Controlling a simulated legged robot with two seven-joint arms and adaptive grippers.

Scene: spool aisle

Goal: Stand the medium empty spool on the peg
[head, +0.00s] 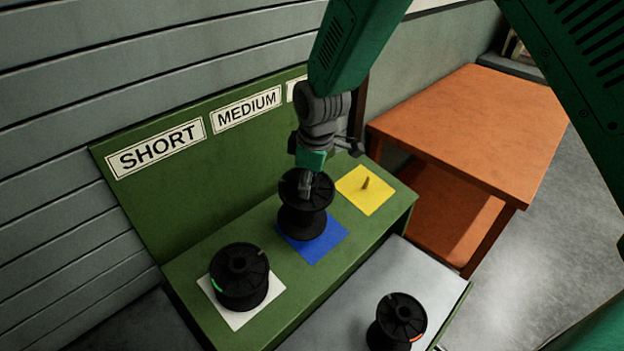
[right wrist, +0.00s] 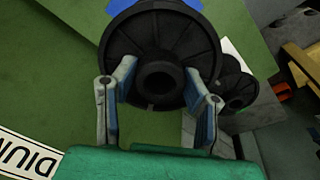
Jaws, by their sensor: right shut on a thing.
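The black medium spool (head: 305,222) is upright over the blue square (head: 326,248) on the green stand. My right gripper (head: 306,188) is shut on its upper end from above. In the right wrist view, the gripper (right wrist: 160,95) has one finger on each side of the spool's hub (right wrist: 158,60), near the flange. The peg of the blue square is hidden by the spool. I cannot tell whether the spool rests on the square or hangs just above it. The MEDIUM label (head: 246,110) is on the board behind. My left gripper is not in view.
A black spool with a green mark (head: 240,275) stands on the white square, below the SHORT label (head: 156,148). The yellow square (head: 357,198) has a bare peg (head: 366,183). Another spool with an orange mark (head: 397,318) stands on the grey surface. An orange table (head: 470,125) is at right.

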